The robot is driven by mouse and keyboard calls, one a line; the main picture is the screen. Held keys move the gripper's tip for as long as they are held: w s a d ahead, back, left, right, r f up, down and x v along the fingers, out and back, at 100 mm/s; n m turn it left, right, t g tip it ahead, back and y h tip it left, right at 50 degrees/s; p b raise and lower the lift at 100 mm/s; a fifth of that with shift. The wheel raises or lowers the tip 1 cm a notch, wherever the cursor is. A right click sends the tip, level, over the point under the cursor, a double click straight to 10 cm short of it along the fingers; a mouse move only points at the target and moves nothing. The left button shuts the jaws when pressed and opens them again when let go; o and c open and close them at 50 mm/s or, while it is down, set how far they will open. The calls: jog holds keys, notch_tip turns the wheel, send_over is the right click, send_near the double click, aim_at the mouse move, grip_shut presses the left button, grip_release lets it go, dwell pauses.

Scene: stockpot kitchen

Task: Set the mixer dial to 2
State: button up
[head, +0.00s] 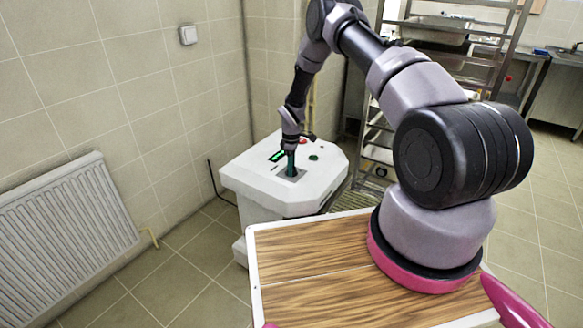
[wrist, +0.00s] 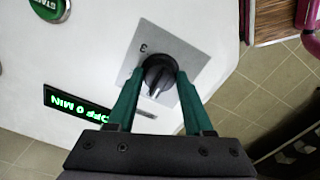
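The mixer dial (wrist: 160,75) is a black round knob with a pale pointer mark, on a grey square plate (wrist: 192,56). A "3" shows on the plate, upside down; other marks are hidden. My gripper (wrist: 161,72) has its two green fingers on either side of the knob, with a gap about as wide as the knob. I cannot tell whether they touch it. In the head view, my gripper (head: 291,163) points down over the white mixer housing (head: 250,184) and hides the knob. The lit green display (wrist: 78,108) reads "OFF 0 MIN", upside down.
A green START button (wrist: 48,8) is on the same panel; a red button (head: 303,141) also shows there. A wall and radiator (head: 68,215) stand left of the mixer. A metal rack (head: 375,150) stands behind it to the right.

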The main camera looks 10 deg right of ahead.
grip_shut()
jog(key=shift+m, duration=0.4)
jog(key=m, duration=0.3)
jog(key=shift+m, duration=0.3)
jog(key=m, duration=0.3)
jog(key=shift+m, duration=2.2)
jog(key=o, duration=1.1)
grip_release()
